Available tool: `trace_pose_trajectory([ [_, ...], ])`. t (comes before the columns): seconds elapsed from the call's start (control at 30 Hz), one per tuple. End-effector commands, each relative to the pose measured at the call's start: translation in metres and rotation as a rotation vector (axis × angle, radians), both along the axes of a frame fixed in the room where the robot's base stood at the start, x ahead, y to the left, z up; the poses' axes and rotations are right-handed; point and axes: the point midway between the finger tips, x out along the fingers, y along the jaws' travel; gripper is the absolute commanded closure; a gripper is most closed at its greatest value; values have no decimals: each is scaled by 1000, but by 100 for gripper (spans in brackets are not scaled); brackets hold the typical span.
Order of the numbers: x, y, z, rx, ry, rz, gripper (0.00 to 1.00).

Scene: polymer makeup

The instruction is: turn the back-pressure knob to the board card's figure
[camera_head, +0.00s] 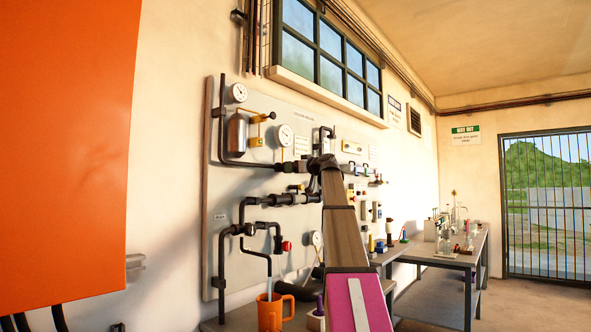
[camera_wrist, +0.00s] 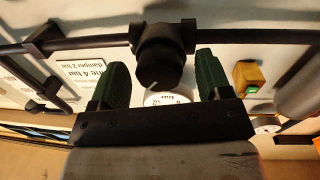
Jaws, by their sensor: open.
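In the wrist view a round black knob (camera_wrist: 160,68) sits on a dark pipe fitting, with a short pale mark near its lower edge. My gripper (camera_wrist: 161,76) is open, its two green fingers on either side of the knob with a gap on each side. Part of a dial marked "bar" (camera_wrist: 168,98) shows below the knob, mostly hidden by my gripper. A white card (camera_wrist: 82,76) at left reads in part "4 bar" and "damper 2 bar". In the head view my arm reaches the wall board (camera_head: 262,105) and hides the knob.
Dark pipes (camera_wrist: 85,45) run on both sides of the knob. A yellow block with a green top (camera_wrist: 248,76) lies to its right. In the head view an orange mug (camera_head: 270,313) stands on the bench below the board, and glassware fills a table (camera_head: 450,258) farther right.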

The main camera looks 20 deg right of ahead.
Motion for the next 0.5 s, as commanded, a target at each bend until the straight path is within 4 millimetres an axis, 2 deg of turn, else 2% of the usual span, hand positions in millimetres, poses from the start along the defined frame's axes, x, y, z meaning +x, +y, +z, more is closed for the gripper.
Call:
trace_pose_trajectory([
  [0.07,0,0,0,0,0,0,29],
  [0.2,0,0,0,0,0,0,74],
  [0.23,0,0,0,0,0,0,78],
  [0.5,0,0,0,12,9,1,78],
])
